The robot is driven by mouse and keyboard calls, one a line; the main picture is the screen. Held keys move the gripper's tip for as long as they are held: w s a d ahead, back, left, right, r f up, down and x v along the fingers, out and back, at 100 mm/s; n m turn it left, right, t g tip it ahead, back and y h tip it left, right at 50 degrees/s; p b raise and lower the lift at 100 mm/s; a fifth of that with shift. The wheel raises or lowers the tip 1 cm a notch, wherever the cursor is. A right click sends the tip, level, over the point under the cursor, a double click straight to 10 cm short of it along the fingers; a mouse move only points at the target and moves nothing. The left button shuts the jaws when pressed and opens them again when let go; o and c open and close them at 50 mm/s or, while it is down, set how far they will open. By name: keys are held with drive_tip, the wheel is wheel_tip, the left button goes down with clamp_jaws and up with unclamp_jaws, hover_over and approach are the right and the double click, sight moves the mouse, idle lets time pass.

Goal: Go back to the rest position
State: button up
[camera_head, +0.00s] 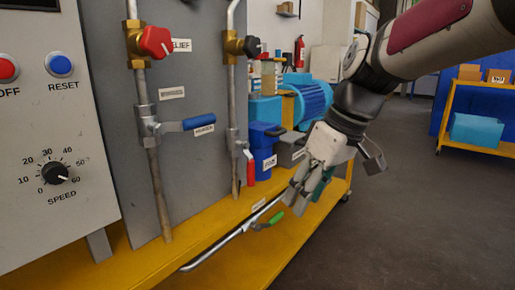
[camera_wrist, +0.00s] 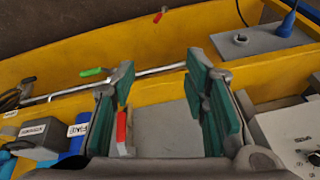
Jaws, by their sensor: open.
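My gripper (camera_head: 308,188) hangs at the end of my arm, pointing down in front of the yellow skid. In the wrist view my gripper (camera_wrist: 166,105) shows its two green-padded fingers spread apart with nothing between them. The yellow frame (camera_head: 215,243) of the skid lies beyond the fingers. A red lever handle (camera_head: 250,172) hangs on the right pipe, left of my gripper in the head view. A green-handled valve (camera_head: 272,220) sits on the low metal pipe, below and left of my gripper.
A control panel (camera_head: 55,125) stands at left. A blue motor (camera_head: 308,98) sits behind my gripper. Open floor (camera_head: 420,210) lies to the right, before a yellow cart (camera_head: 448,105).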

drive_tip(key=s+d+f+m+g+h, duration=0.1)
drive_tip(key=s+d+f+m, duration=0.15)
drive_tip(key=s, duration=0.75)
drive_tip(key=s+d+f+m+h, duration=0.1)
drive_tip(key=s+d+f+m, duration=0.2)
drive_tip(key=s, duration=0.6)
drive_tip(key=s+d+f+m+g+h, duration=0.1)
drive_tip(key=s+d+m, duration=0.25)
drive_tip(key=s, duration=0.65)
wheel_tip(320, 180, up, 34)
drive_tip(key=d+n+t+p, duration=0.1)
drive_tip(key=t+p, duration=0.3)
drive_tip(key=p, duration=2.9)
drive_tip(key=shift+r, duration=0.2)
